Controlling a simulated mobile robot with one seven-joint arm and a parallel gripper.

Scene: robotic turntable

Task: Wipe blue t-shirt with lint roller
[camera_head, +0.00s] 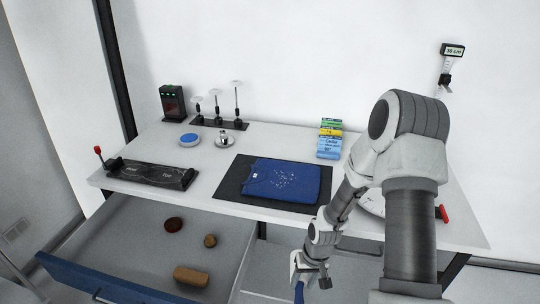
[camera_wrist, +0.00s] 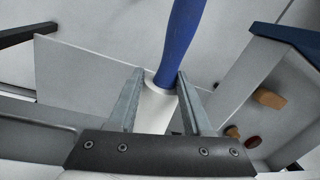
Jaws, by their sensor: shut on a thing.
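The blue t-shirt (camera_head: 284,181) lies folded on a dark mat (camera_head: 229,186) on the white table. Small white specks lie on its middle. My gripper (camera_wrist: 160,76) is shut on the lint roller (camera_wrist: 183,38), with a blue handle and a white part between the fingers. In the head view my gripper (camera_head: 310,272) is low in front of the table, below and apart from the t-shirt. Only a bit of the blue handle (camera_head: 299,293) shows there; the rest is hidden.
An open drawer (camera_head: 130,240) at the left front holds several brown items and has a blue front. A black panel (camera_head: 151,175), a blue round dish (camera_head: 189,139), a black stand (camera_head: 219,123) and stacked boxes (camera_head: 329,138) are on the table. A round dial (camera_head: 372,203) is partly behind my arm.

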